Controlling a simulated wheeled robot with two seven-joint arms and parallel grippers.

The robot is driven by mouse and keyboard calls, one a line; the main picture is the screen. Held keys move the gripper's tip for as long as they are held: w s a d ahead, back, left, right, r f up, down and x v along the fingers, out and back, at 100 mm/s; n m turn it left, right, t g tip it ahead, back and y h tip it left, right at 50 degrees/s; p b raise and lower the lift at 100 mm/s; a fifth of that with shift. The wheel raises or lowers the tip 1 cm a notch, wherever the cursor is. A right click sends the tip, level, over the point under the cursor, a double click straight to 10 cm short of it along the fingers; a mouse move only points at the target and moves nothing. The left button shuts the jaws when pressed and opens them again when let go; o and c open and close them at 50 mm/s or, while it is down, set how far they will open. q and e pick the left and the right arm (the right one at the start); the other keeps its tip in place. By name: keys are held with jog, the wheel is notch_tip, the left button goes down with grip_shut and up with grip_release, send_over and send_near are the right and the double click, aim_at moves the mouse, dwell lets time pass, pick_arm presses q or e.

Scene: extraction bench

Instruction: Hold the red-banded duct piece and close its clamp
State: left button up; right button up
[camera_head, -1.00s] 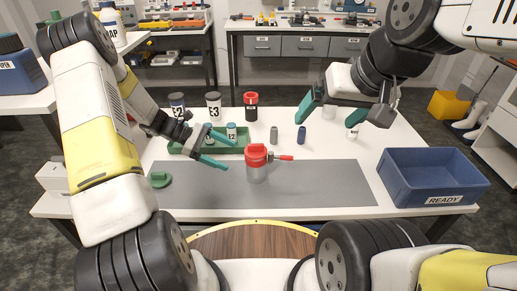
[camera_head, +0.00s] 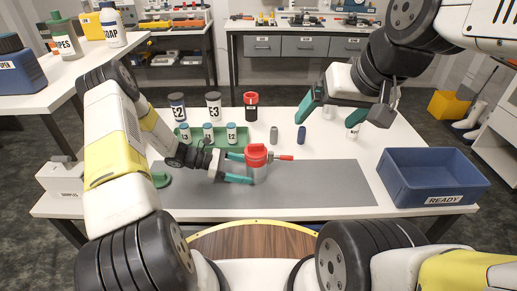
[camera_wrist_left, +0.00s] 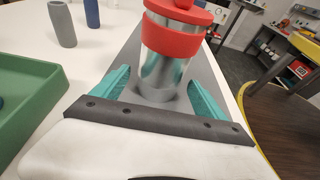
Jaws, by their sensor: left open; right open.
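The red-banded duct piece (camera_head: 257,172) stands upright on the grey mat (camera_head: 320,184). It has a grey metal body, a red band and a red top. Its clamp (camera_head: 282,157), with a red-tipped handle, sticks out to the right. My left gripper (camera_head: 240,168) is open, low over the mat, with its teal fingers reaching to either side of the duct piece. In the left wrist view the duct piece (camera_wrist_left: 168,68) stands between the open fingers (camera_wrist_left: 158,90), with gaps visible. My right gripper (camera_head: 344,113) is open and empty over the back right of the table.
A green tray (camera_head: 240,140) with several small labelled vials lies behind my left gripper. Jars E2 (camera_head: 178,106) and E3 (camera_head: 214,105) and a red-banded black jar (camera_head: 251,106) stand behind. A blue READY bin (camera_head: 432,178) stands at right. The mat's right side is clear.

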aim_at(253, 171)
pick_arm(q)
jog(key=shift+x, duration=1.6)
jog(key=c, duration=1.1)
